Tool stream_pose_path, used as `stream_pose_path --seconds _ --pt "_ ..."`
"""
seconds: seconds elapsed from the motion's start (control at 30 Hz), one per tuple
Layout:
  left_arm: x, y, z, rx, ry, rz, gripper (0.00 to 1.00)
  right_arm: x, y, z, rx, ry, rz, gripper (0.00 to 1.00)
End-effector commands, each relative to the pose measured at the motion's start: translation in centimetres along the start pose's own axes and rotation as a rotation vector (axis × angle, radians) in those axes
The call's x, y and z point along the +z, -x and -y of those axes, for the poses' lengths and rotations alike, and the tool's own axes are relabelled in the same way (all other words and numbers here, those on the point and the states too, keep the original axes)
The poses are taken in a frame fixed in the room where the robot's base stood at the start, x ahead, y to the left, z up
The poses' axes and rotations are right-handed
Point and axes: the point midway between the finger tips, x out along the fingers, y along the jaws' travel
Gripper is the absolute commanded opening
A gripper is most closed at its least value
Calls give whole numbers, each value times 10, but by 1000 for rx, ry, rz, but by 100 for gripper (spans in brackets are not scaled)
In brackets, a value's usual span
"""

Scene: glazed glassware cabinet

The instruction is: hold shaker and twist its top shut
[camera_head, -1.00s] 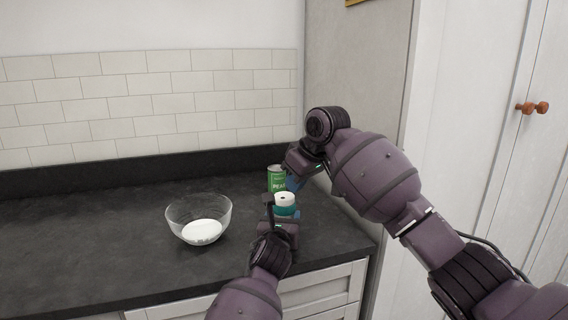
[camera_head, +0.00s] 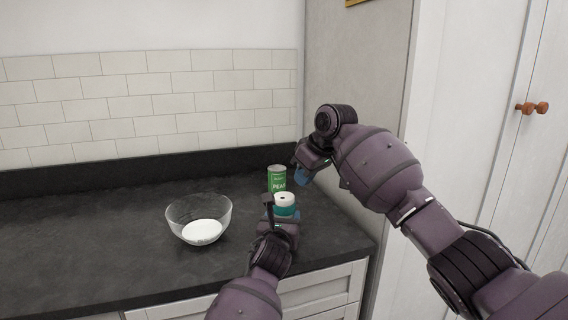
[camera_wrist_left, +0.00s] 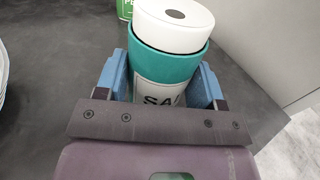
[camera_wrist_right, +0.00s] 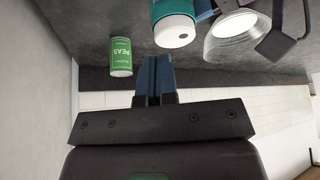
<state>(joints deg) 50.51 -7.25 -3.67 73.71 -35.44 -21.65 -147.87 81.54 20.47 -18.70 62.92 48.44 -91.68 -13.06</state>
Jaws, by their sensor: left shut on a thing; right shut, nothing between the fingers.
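The shaker (camera_head: 285,205) has a teal body and a white top with a dark spot in its middle. In the left wrist view the shaker (camera_wrist_left: 168,66) stands between the blue fingers of my left gripper (camera_wrist_left: 163,84), which is shut on its body; part of a label reading "SA" shows. The white top (camera_wrist_left: 173,24) sits on the teal body; I cannot tell how tightly. My right gripper (camera_wrist_right: 155,78) is shut and empty, its blue fingers together, apart from the shaker (camera_wrist_right: 174,22). In the head view my right gripper (camera_head: 301,177) is above and to the right of the shaker.
A green can of peas (camera_head: 277,178) stands just behind the shaker. A glass bowl (camera_head: 183,217) with white contents stands to the left on the dark counter (camera_head: 90,235). A tall cabinet side panel (camera_head: 350,75) bounds the counter at the right.

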Motion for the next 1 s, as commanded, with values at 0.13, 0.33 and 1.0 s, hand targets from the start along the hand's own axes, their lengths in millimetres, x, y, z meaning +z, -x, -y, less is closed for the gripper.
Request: stream_pose_path --seconds 0.13,0.33,1.0 --pt "0 0 0 0 0 -1 34 9 -17 0 -1 -1 2 0" --pt "-1 0 0 0 0 -1 34 19 -34 0 -1 -1 1 0" --pt "-1 0 0 0 0 -1 34 26 -48 0 -1 -1 2 0"
